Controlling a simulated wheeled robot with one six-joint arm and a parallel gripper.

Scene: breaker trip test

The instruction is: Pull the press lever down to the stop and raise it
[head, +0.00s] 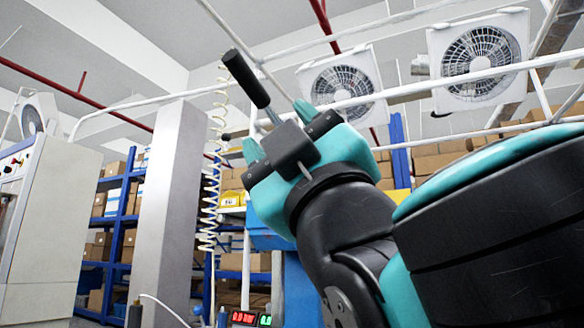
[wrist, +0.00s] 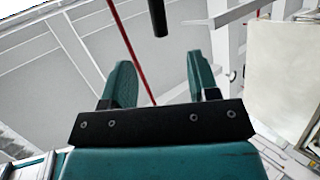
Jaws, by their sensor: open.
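The press lever has a black cylindrical handle (head: 246,77), slanting up to the left. A thin metal shaft runs from its lower end toward my gripper (head: 277,130). My teal gripper fingers are apart, and the handle is above and beyond them. How far apart they are in depth is unclear. In the wrist view, a black rod that looks like the handle (wrist: 158,17) enters from the top edge. Its end lies between the lines of the open fingers of my gripper (wrist: 160,78), beyond the tips, with nothing held. The lower shaft and press body are mostly hidden by my arm.
A grey column (head: 168,200) and a coiled pale cable (head: 210,190) stand left of my gripper. A pale cabinet (head: 40,215) is at far left. Blue shelves with boxes (head: 113,205) stand behind. A red display (head: 243,317) shows at the bottom. Wall fans (head: 480,58) are high up.

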